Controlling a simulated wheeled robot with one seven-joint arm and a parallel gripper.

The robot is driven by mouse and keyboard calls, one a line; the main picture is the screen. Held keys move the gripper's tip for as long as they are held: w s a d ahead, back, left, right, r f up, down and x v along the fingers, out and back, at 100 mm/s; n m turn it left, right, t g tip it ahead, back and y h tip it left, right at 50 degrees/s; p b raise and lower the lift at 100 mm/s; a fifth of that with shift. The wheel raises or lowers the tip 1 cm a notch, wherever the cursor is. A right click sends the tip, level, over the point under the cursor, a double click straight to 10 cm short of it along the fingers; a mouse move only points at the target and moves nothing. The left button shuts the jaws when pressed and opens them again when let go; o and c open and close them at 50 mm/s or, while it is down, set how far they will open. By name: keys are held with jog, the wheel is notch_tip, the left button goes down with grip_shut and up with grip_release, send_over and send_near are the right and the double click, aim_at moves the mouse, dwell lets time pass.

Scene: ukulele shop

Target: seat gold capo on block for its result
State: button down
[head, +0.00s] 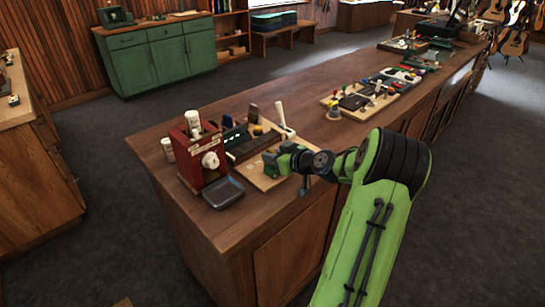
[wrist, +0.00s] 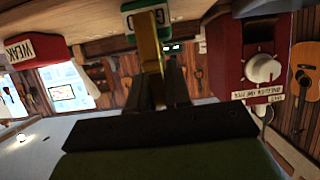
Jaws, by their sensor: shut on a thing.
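In the wrist view my gripper (wrist: 155,80) is shut on a narrow upright gold piece, the gold capo (wrist: 148,45). The capo's far end meets a green block with a white face (wrist: 145,16) at the top of the picture. I cannot tell whether it is seated on the block or only touching it. In the head view my gripper (head: 272,162) is low over the pale wooden board (head: 264,181) at the counter's near left end. The capo cannot be made out there, as my gripper hides it.
A red machine with a white knob (head: 191,174) stands just left of the board, with a grey tray (head: 223,193) before it. A red block lettered "WEAK" (wrist: 34,48) shows in the wrist view. Another tool board (head: 372,98) lies farther along the wooden counter (head: 310,85).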

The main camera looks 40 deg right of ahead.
jog(key=shift+f+b, duration=0.6)
jog(key=shift+b, duration=0.1)
jog(key=c, duration=1.4)
grip_release()
jog(key=shift+o, duration=0.2)
jog(key=v, duration=1.1)
jog(key=shift+b, duration=0.35)
